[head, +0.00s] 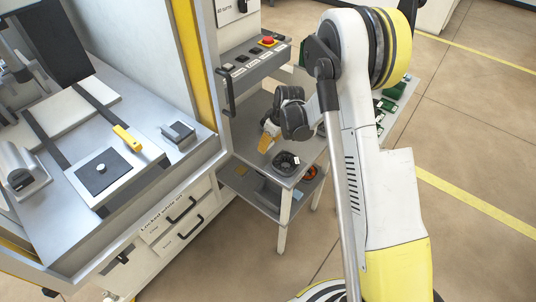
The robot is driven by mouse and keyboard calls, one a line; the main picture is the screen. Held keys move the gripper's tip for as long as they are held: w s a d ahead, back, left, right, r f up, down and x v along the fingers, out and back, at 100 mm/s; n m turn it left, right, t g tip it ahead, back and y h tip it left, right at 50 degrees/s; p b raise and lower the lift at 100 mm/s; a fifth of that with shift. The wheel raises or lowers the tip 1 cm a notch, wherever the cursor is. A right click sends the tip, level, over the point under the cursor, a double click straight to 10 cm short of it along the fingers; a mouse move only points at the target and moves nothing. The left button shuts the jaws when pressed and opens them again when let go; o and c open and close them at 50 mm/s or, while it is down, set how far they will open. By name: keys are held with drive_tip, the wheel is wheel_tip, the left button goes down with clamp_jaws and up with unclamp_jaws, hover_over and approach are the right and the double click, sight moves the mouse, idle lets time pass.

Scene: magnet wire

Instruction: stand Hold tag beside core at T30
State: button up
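A small amber tag (265,143), which I take for the Hold tag, shows at the fingertip end of my gripper (269,129) in the head view. Its upper end meets the fingers, and it hangs tilted close above the grey side table (256,160). My gripper looks shut on it, though the fingertips are small and partly hidden. A dark round ring-shaped part (284,163), perhaps the core, sits near the table's front corner with a small white label at its right. The tag is up and left of it, apart from it. I can read no T30 marking.
The machine bay at left holds a plate with a dark square (101,169), a yellow block (127,137) and a grey box (178,133). A control panel with a red button (268,41) overhangs the table's back.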

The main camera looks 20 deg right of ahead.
sight(269, 148)
drive_tip(key=shift+a+f, duration=0.2)
drive_tip(key=shift+f+b, duration=0.9)
drive_tip(key=shift+f, duration=0.95)
drive_tip(key=shift+f, duration=0.25)
drive_tip(key=o, duration=0.8)
drive_tip(key=shift+r, duration=0.1)
